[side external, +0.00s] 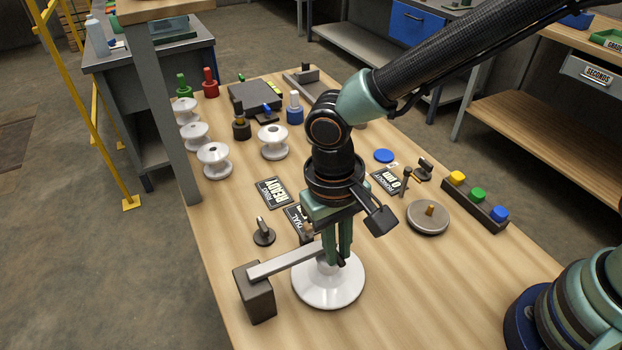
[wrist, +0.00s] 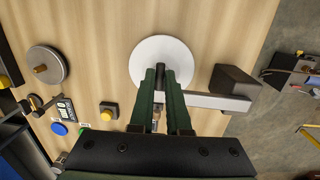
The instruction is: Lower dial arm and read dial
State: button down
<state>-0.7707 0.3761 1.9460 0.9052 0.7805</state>
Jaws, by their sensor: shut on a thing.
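The dial arm (side external: 285,262) is a pale grey bar reaching from a dark block (side external: 255,292) over a white insulator (side external: 328,292). In the wrist view the bar (wrist: 220,102) meets my gripper's fingers beside a dark peg, with the block (wrist: 235,82) to the right. My gripper (side external: 338,258) points down over the insulator and is shut on the dial arm near its free end; the fingertips partly hide the grip. The white disc also shows in the wrist view (wrist: 160,50). I cannot tell whether the arm touches it. A dark readout (side external: 385,180) reads "0 µm".
White spools (side external: 214,160) and coloured pegs stand at the back left. A round grey plate (side external: 428,217) and a button box (side external: 475,201) are at the right. "READY" (side external: 270,192) labels a sign near a small dark knobbed piece (side external: 263,233).

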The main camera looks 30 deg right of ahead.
jog(key=shift+a+r, duration=0.15)
jog(key=shift+a, duration=0.15)
dwell(0.5)
jog(key=shift+a+r, duration=0.2)
jog(key=shift+r, duration=0.4)
jog(key=c, duration=0.9)
grip_release()
jog(key=shift+d, duration=0.15)
jog(key=r, duration=1.2)
jog(key=shift+w+a, duration=0.3)
jog(key=shift+w, duration=0.05)
